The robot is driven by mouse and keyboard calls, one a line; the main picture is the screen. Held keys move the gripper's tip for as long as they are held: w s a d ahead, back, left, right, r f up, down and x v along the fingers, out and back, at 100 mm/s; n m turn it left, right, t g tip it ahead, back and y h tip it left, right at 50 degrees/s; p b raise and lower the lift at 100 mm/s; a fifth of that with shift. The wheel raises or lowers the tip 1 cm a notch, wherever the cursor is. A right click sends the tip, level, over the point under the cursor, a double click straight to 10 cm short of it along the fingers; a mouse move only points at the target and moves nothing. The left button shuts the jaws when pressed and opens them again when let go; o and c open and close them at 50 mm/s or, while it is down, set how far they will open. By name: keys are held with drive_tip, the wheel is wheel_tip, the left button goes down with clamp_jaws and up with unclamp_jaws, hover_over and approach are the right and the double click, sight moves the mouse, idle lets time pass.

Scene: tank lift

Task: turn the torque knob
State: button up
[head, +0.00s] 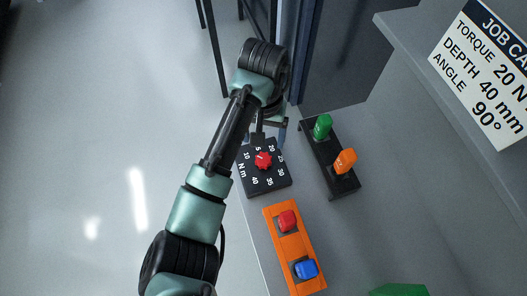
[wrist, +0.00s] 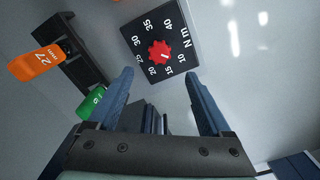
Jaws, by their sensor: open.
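The torque knob is a red lobed knob (head: 264,160) on a black square dial plate (head: 279,183) marked in N m. In the wrist view the knob (wrist: 161,53) shows a small white mark, on the 10–15 side of the dial as far as I can tell. My gripper (head: 268,130) is just beyond the plate's far edge in the head view. In the wrist view its two blue fingers (wrist: 158,78) are spread wide with nothing between them, and the knob lies ahead of the tips, apart from them. The job card (head: 485,70) reads torque 20 N, depth 40 mm, angle 90°; its right edge is cut off.
A black rack (head: 341,184) right of the dial holds a green piece (head: 322,127) and an orange piece (head: 345,160). An orange tray (head: 290,244) nearer holds a red block (head: 287,221) and a blue block (head: 306,268). Open floor lies left.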

sight(263, 159)
wheel_tip(263, 159, down, 11)
drive_tip(key=shift+f+p, duration=0.1)
drive_tip(key=shift+p, duration=0.25)
drive_tip(key=shift+c, duration=0.3)
clamp_jaws()
